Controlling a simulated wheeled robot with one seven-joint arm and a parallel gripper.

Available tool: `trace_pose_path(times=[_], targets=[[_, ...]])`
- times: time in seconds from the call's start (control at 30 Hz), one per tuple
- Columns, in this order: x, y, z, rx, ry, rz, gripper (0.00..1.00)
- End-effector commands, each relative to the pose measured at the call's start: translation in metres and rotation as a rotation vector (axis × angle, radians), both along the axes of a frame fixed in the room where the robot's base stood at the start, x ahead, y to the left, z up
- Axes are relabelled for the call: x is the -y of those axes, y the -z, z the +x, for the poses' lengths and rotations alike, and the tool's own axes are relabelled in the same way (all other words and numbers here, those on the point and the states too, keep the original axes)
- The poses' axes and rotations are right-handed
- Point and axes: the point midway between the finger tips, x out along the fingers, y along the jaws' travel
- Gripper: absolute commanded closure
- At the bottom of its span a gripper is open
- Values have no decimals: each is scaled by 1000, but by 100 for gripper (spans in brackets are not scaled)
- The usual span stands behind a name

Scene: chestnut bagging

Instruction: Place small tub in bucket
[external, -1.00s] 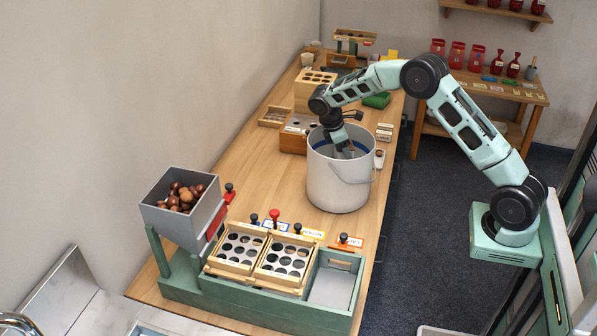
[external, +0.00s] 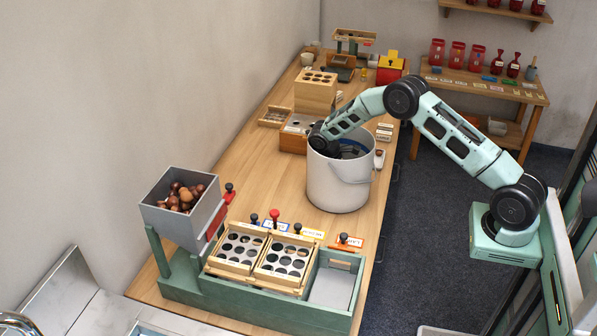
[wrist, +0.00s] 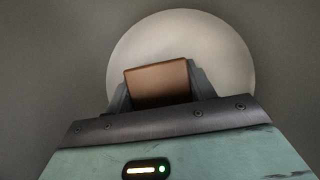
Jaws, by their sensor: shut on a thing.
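The pale grey bucket (external: 337,188) stands upright on the wooden table, right of the table's middle in the external view. My wrist is down at the bucket's mouth, and my gripper's fingers are hidden inside it there. In the wrist view, my gripper (wrist: 158,78) is shut on a small brown box-shaped thing, which looks like the small tub (wrist: 157,80). A pale round surface, apparently the bucket's floor (wrist: 190,38), lies beyond it, with darker grey around. Whether the tub touches that floor I cannot tell.
A grey hopper of chestnuts (external: 217,207) and a green sorting stand (external: 250,302) are at the table's near end. A wooden block with holes (external: 315,95) stands behind the bucket. Small cards (external: 384,132) lie right of the bucket. The table left of the bucket is clear.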

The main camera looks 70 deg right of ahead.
Motion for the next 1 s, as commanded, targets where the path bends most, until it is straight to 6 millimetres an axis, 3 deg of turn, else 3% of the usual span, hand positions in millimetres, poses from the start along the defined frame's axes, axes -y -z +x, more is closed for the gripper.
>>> trace_pose_path(times=[0.27,0.3,0.37,0.73,1.0], targets=[[0,2,0,0,0,0,77],[0,2,0,1,0,0,37],[0,1,0,1,0,0,24],[0,-4,2,1,0,0,24],[-8,-47,21,5,0,-1,24]])
